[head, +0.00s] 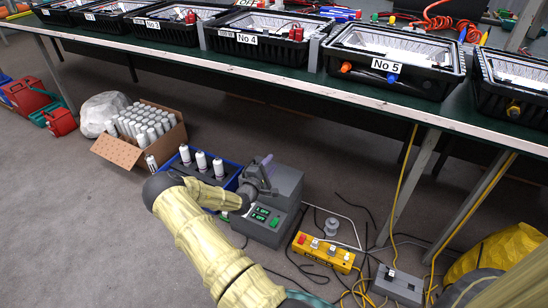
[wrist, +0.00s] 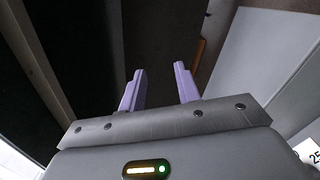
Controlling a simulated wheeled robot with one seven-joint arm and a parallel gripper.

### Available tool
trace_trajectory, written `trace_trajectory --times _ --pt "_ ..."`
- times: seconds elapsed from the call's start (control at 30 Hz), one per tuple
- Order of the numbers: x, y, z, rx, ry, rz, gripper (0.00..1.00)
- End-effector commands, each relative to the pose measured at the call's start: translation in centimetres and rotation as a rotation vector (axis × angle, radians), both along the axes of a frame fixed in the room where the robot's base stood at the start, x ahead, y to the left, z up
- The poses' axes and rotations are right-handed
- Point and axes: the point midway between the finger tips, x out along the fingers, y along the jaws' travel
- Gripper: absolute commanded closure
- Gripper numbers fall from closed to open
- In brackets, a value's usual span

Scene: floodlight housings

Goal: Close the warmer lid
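The warmer appears to be the grey box (head: 285,184) on the floor, with green display labels on its sloped front. I cannot make out its lid clearly, as my gripper and arm cover part of its left side and top. My gripper (head: 265,160) is at the upper left of the grey box in the head view. In the wrist view its two purple fingers (wrist: 159,78) stand apart with nothing between them. A pale grey flat panel (wrist: 265,60) lies to the right of the fingers; I cannot tell whether it is the lid or whether they touch.
A blue crate (head: 232,170) with white bottles stands left of the grey box. A cardboard box (head: 118,152) of bottles is farther left. A yellow switch box (head: 322,252), cables and a grey box (head: 400,284) lie to the right. The long bench (head: 300,77) with floodlight housings runs behind.

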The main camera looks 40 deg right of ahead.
Motion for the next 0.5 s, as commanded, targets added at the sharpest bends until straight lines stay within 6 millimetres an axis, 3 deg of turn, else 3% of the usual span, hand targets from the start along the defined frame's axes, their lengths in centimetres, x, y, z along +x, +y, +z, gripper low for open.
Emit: trace_trajectory --times 0.5 --pt "-3.3 9.8 0.2 -0.001 0.003 -0.004 0.67"
